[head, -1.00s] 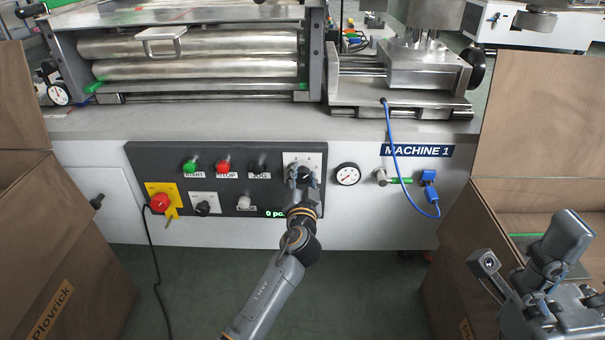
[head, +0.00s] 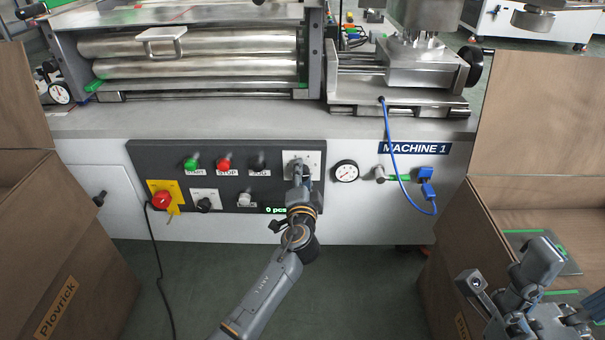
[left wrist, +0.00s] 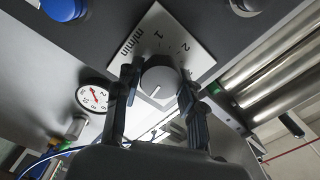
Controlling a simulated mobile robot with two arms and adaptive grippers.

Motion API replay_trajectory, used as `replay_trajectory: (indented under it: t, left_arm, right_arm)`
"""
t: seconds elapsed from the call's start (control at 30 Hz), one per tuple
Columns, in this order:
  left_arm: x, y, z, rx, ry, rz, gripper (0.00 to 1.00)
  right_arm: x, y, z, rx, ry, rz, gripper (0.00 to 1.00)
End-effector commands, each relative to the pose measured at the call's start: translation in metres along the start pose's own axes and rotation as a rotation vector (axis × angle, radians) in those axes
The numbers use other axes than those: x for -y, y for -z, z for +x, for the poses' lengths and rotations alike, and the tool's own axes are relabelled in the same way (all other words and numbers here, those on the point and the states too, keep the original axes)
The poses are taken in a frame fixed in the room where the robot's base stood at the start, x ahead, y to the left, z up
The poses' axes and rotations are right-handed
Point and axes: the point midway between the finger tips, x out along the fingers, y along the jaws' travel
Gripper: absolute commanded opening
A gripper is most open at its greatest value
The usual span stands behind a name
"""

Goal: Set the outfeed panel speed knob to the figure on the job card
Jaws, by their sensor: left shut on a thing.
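The speed knob (left wrist: 158,76) is a round grey knob with a white line, on a pale dial plate (head: 311,160) marked "m/min" with figures including 1 and 2. In the left wrist view its line points down-left in the picture, away from the 1 and 2. My left gripper (head: 301,182) is shut on the knob, one finger on each side; it also shows in the left wrist view (left wrist: 160,88). In the head view the gripper hides the knob. My right gripper (head: 508,283) is at the lower right, apart from the panel; its fingers are unclear. I see no job card.
The dark panel (head: 231,190) also carries green, red and black buttons, a small black knob (head: 204,205) and a "0 pcs" display (head: 275,210). A red stop button (head: 161,200) is at left. A gauge (head: 346,172) and blue cable (head: 393,155) are at right. Cartons flank the machine.

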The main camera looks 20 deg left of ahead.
Motion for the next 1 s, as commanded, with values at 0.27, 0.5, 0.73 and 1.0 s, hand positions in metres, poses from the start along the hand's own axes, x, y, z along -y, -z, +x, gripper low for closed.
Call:
replay_trajectory:
  t: [0.27, 0.5, 0.73, 1.0]
  left_arm:
    - [0.0, 0.0, 0.0, 0.0, 0.0, 0.004, 0.08]
    - [0.0, 0.0, 0.0, -0.001, 0.0, 0.003, 0.63]
    - [0.0, 0.0, 0.0, 0.0, 0.0, 0.002, 0.63]
    - [-0.002, 0.0, -0.022, -0.001, -0.002, 0.001, 0.63]
  right_arm:
    - [0.0, -0.001, -0.001, 0.005, -0.003, 0.0, 0.83]
    - [-0.001, -0.001, 0.0, 0.005, -0.009, -0.001, 0.83]
    - [-0.001, -0.002, 0.0, 0.005, -0.012, -0.001, 0.83]
    - [-0.001, -0.002, -0.001, 0.007, -0.007, -0.001, 0.83]
